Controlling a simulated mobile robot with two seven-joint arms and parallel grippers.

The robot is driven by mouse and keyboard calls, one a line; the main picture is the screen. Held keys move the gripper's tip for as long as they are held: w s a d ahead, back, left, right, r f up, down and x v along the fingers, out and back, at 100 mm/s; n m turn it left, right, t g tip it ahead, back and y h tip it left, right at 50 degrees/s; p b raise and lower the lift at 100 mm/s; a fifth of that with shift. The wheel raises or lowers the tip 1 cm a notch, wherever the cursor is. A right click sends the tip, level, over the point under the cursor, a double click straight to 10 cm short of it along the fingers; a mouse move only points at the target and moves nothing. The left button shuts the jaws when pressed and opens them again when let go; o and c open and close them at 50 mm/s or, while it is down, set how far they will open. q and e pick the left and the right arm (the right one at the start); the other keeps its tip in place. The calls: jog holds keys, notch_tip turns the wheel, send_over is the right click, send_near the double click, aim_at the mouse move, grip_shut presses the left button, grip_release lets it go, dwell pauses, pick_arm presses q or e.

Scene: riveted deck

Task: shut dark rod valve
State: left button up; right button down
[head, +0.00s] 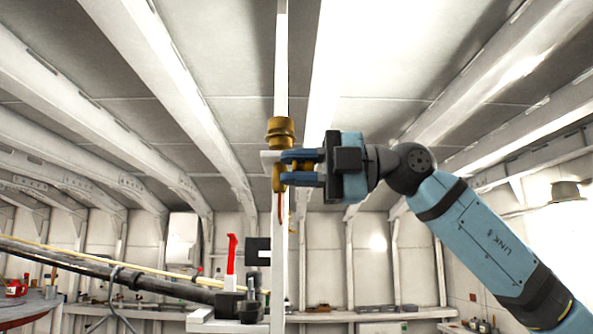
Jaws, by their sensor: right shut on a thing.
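A brass valve-like fitting (281,130) sits on a slim white upright post in the middle of the head view. My right gripper (284,168) reaches in from the right, level, with its blue fingers closed around the lower part of this fitting. The fingers hide much of what they grip, so its exact shape cannot be told. A thin dark red piece (280,207) hangs just below them. A long dark rod (110,272) slants in from the left, lower down, to a black fitting (240,305). A red upright lever (231,253) stands beside it. My left gripper is not seen.
A black bracket (258,251) is close to the post, below my right gripper. A pale yellow rod (110,260) runs near the dark rod. A cluttered bench (380,315) lines the back wall. White ribs cross overhead. The space right of the post below my arm looks clear.

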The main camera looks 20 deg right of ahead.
jog(key=shift+r, duration=0.1)
dwell(0.3)
jog(key=c, duration=1)
grip_release()
jog(key=shift+c, duration=0.2)
jog(key=shift+d, duration=0.1)
jog(key=shift+d, duration=0.35)
jog(key=b+v, duration=0.3)
jog(key=v, duration=1)
